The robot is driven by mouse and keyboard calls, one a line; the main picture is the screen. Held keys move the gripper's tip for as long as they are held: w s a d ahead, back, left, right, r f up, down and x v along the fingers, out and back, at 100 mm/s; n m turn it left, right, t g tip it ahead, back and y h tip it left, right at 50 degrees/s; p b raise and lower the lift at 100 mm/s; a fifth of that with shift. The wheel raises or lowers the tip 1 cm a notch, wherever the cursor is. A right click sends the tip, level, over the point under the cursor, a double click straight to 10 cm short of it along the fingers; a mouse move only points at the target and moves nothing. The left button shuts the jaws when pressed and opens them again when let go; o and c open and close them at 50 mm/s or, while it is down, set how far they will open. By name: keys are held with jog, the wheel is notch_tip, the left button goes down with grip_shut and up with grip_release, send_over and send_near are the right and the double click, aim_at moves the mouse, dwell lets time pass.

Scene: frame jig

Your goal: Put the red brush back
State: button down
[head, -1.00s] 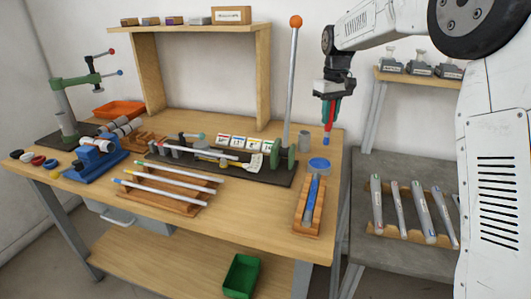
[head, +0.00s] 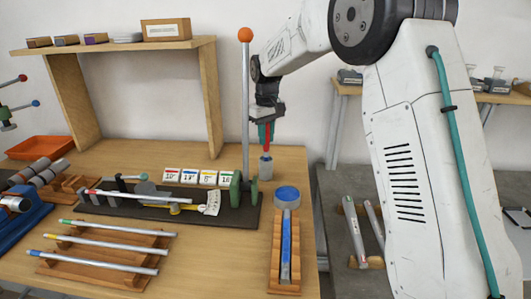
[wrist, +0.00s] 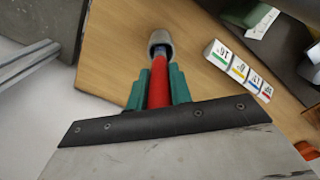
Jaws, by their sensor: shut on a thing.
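The red brush (head: 267,136) is held upright, handle up, between the teal fingers of my gripper (head: 264,132). In the wrist view the red brush (wrist: 159,84) runs away from the fingers (wrist: 158,88), which are shut on it. Its far, blue end meets the mouth of a small grey cup (wrist: 160,40). In the head view the cup (head: 266,169) stands on the bench directly under the brush, near the back right edge. The brush's lower end is at or inside the cup's mouth; I cannot tell how deep.
A tall rod with an orange ball (head: 245,36) stands just left of my gripper. Several numbered cards (head: 207,177) lie left. A grey side table (head: 337,205) is right.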

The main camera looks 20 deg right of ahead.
aim_at(266, 151)
jog(key=shift+f, duration=2.35)
jog(key=shift+a+f, duration=0.1)
jog(key=c, duration=1.3)
grip_release()
jog(key=shift+o, duration=0.2)
